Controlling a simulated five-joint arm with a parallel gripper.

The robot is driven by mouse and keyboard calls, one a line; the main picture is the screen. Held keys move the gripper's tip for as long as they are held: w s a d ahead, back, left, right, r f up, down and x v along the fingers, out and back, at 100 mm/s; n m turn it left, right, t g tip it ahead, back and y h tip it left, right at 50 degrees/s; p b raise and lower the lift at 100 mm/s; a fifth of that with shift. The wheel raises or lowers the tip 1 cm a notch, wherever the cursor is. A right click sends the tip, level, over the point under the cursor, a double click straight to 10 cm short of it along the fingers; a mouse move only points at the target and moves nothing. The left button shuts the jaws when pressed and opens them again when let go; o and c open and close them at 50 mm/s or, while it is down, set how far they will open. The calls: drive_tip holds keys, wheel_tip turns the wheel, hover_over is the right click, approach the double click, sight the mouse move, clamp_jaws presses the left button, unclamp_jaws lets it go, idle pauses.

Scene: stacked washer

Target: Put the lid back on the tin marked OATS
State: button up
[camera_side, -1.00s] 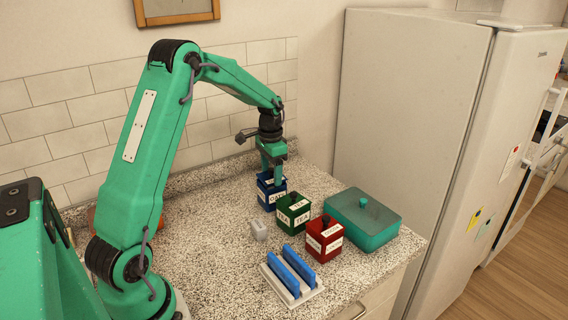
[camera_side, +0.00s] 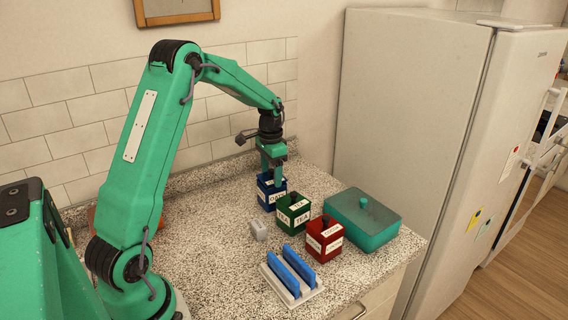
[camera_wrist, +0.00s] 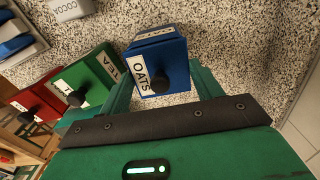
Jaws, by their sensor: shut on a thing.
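The blue OATS tin (camera_side: 266,199) stands on the counter at the back of the tin row, under my gripper (camera_side: 273,176). In the wrist view, a blue lid (camera_wrist: 176,68) with an OATS label and a black knob lies between the fingers of my gripper (camera_wrist: 163,88). My gripper is shut on this lid. The lid is over the tin, whose labelled side (camera_wrist: 158,35) shows at the top. I cannot tell whether a gap is left between lid and tin. The fingers hide much of the tin's top in the side view.
The green TEA tin (camera_side: 293,216) stands close in front, then a red tin (camera_side: 323,244). A teal lidded box (camera_side: 375,238) is to the right.

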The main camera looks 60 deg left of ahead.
drive_tip(key=o, duration=1.3)
drive_tip(key=shift+c, duration=0.2)
drive_tip(key=shift+r, duration=0.2)
drive_tip(key=shift+r, duration=3.3)
drive_tip(key=shift+c, duration=0.2)
clamp_jaws()
